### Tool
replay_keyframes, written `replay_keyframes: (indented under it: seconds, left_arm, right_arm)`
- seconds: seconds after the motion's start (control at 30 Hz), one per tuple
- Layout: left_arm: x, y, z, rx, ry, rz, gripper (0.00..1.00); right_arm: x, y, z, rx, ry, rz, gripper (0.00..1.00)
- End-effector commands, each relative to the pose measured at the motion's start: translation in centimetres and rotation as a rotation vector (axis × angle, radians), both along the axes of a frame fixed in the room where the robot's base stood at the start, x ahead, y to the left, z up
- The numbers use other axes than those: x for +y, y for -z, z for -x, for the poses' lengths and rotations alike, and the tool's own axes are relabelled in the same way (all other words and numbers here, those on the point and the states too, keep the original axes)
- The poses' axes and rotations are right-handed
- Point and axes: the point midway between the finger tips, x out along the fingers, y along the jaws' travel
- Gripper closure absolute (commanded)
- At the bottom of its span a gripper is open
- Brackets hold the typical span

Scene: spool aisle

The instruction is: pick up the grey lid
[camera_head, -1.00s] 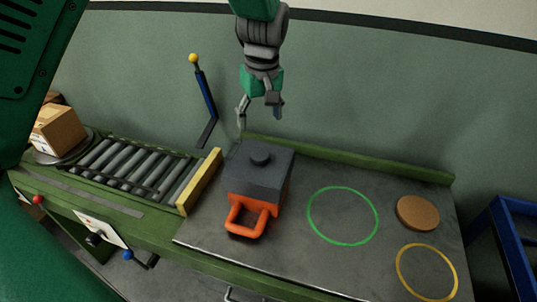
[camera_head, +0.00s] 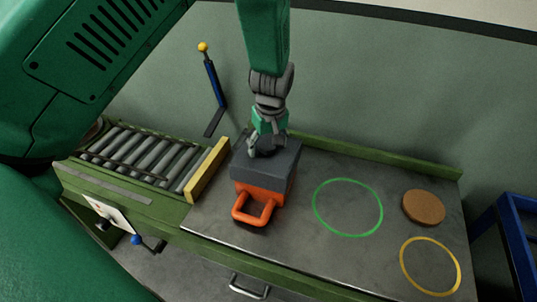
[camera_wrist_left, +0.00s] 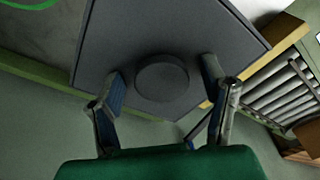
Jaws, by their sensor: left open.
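The grey lid (camera_head: 277,169) sits on top of an orange container (camera_head: 262,196) with a looped handle, on the metal worktop. In the left wrist view the lid (camera_wrist_left: 208,24) fills the upper middle, with its round knob (camera_wrist_left: 161,78) between my fingers. My left gripper (camera_head: 264,150) is over the lid at the knob, pointing down, and hides most of the knob in the head view. In the wrist view my left gripper (camera_wrist_left: 162,82) is open, with a finger on each side of the knob. Whether the fingers touch the knob cannot be told. My right gripper is not in view.
A roller conveyor (camera_head: 138,157) with a yellow end stop (camera_head: 207,171) lies left of the container. Right of it are a green ring (camera_head: 348,235), a brown round disc (camera_head: 423,207) and a yellow ring (camera_head: 431,293). A blue lever (camera_head: 213,85) stands behind.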

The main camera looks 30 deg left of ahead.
Motion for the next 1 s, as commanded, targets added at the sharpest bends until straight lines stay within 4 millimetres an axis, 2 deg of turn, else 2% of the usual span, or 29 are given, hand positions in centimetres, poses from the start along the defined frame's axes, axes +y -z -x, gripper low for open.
replay_keyframes:
  seconds: [0.13, 0.17, 0.3, 0.67, 0.77, 1.0]
  left_arm:
    - [0.0, 0.0, 0.1, 0.001, 0.0, 0.0, 0.35]
    - [0.0, 0.0, 0.1, 0.001, 0.0, 0.0, 0.42]
    - [0.0, 0.1, 0.1, 0.003, 0.0, 0.001, 0.91]
    - [0.0, -0.1, 0.1, 0.005, 0.0, 0.0, 0.91]
    - [0.0, -1.3, 0.0, 0.001, 0.0, 0.0, 0.91]
    - [0.0, -6.3, 0.0, -0.004, 0.0, 0.0, 0.91]
  right_arm:
    - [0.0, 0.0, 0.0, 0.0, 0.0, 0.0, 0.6]
    - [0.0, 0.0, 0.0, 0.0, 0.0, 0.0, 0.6]
    - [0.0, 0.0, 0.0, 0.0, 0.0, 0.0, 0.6]
    - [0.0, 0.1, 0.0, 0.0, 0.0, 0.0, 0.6]
    - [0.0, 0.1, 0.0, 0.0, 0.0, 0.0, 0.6]
    - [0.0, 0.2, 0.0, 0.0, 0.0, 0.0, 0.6]
